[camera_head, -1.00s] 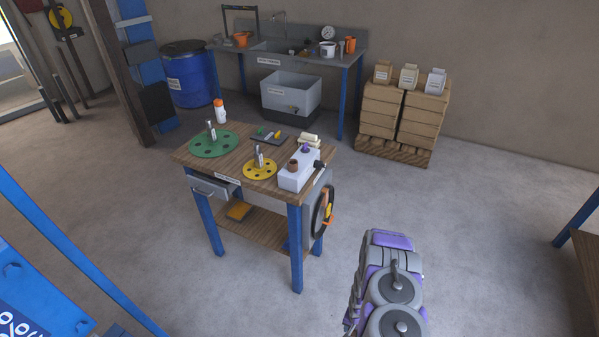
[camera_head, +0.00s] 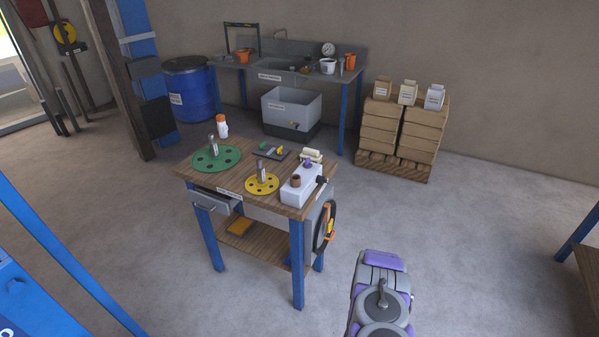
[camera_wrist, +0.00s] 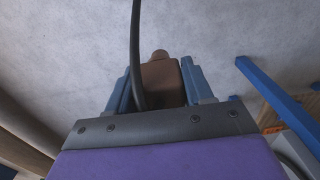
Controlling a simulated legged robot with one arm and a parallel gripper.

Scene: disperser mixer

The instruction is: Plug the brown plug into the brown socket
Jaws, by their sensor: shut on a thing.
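My gripper (camera_wrist: 162,82) shows in the wrist view, its two blue-grey fingers shut on the brown plug (camera_wrist: 163,76). A black cable (camera_wrist: 135,45) runs past the plug, in front of its left part. In the head view the brown socket (camera_head: 295,181) stands on top of a white box (camera_head: 300,195) at the right front corner of the workbench. A purple socket (camera_head: 308,164) is behind it on the same box. My arm shows at the lower right of the head view, over the floor and apart from the bench; the gripper and plug are out of that view.
The floor (camera_head: 435,215) right of the bench is clear.

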